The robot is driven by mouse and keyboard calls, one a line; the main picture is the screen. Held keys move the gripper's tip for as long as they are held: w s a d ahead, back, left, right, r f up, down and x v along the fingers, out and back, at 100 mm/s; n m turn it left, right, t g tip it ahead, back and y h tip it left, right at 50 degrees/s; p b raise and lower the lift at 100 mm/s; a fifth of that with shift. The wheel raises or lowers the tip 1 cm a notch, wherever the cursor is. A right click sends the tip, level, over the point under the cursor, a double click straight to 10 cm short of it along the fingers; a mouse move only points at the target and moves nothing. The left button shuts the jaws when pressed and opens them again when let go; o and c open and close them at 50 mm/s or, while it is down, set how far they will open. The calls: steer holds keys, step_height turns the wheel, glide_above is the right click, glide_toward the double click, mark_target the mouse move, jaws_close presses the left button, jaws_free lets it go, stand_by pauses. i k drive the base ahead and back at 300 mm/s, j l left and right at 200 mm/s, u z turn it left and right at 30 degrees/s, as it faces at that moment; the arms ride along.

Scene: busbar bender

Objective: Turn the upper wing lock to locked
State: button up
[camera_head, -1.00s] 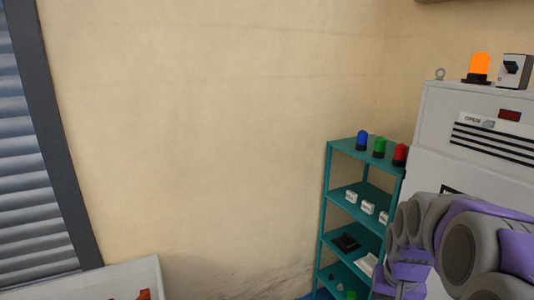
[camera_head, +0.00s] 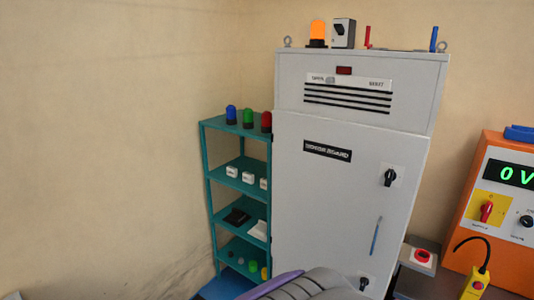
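The upper wing lock (camera_head: 389,177) is a black wing knob on a pale square plate, near the right edge of the grey cabinet door (camera_head: 320,210). Its wing looks close to upright. A second, lower wing lock (camera_head: 364,283) sits near the bottom of the same door, and a thin blue handle (camera_head: 376,236) is between them. The door appears closed. Part of my arm, grey and purple, shows at the bottom middle, in front of the cabinet's lower part. My gripper is not in view.
A teal shelf (camera_head: 204,165) with coloured lamps and small parts stands left of the cabinet. An orange lamp (camera_head: 318,32) and switch box (camera_head: 342,33) are on top. At right are an orange voltage unit (camera_head: 510,259), a red button box (camera_head: 422,258) and a yellow pendant (camera_head: 475,283).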

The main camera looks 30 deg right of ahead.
mark_target(389, 176)
steer(key=k+l+z, duration=0.1)
steer(key=z, duration=1.65)
